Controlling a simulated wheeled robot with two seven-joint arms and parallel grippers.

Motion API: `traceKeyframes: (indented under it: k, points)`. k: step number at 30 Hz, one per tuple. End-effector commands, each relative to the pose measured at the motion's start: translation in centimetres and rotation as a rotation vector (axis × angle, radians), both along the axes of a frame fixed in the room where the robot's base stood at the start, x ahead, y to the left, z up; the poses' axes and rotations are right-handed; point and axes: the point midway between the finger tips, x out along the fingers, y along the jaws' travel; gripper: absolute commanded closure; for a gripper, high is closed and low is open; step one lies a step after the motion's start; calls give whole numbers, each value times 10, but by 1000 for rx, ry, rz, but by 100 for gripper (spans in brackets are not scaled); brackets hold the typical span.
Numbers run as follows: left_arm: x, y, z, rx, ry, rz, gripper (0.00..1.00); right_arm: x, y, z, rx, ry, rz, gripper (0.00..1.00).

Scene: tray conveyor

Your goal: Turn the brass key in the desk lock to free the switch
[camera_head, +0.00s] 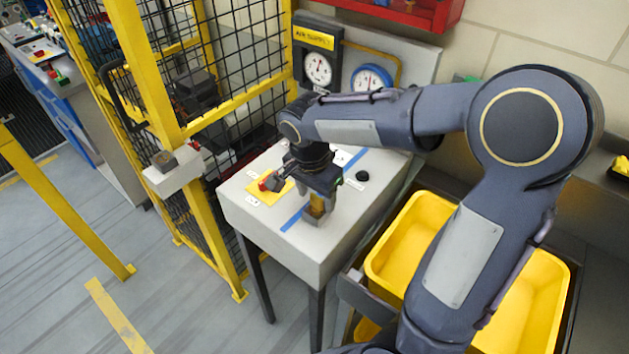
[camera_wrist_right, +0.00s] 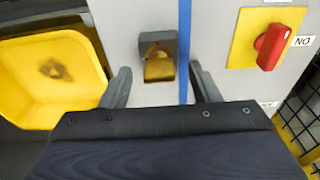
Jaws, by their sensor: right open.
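The brass key (camera_wrist_right: 158,68) sits in a dark grey lock (camera_wrist_right: 149,42) on the grey desk top, and shows in the right wrist view between my fingers. In the head view the key (camera_head: 317,208) is partly hidden by my right gripper (camera_head: 314,212). My right gripper (camera_wrist_right: 160,90) is open, with one finger on each side of the key and a gap on both sides. The red switch (camera_wrist_right: 271,46) is on a yellow plate (camera_wrist_right: 241,52) beside the lock. It also shows in the head view (camera_head: 265,184). My left gripper is not in view.
A blue stripe (camera_head: 292,219) runs across the desk (camera_head: 250,222). Yellow bins (camera_head: 392,247) stand right of the desk. A yellow-framed mesh fence (camera_head: 152,75) stands close on the left. Gauges (camera_head: 318,69) are on the panel behind.

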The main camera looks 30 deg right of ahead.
Motion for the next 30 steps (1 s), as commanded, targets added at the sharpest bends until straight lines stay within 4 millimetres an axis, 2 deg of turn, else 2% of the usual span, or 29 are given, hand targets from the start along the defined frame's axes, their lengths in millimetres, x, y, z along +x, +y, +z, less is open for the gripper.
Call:
traceKeyframes:
  k: [5,13,24,26,30]
  points:
    - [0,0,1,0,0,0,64,0,-1,-13,1,0,-1,44]
    - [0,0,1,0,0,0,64,0,-2,-14,1,-1,0,44]
    - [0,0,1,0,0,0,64,0,-1,-14,1,-1,0,91]
    - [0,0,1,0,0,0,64,0,-1,-14,1,-1,-2,95]
    - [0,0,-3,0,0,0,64,1,-1,-15,2,-2,-67,96]
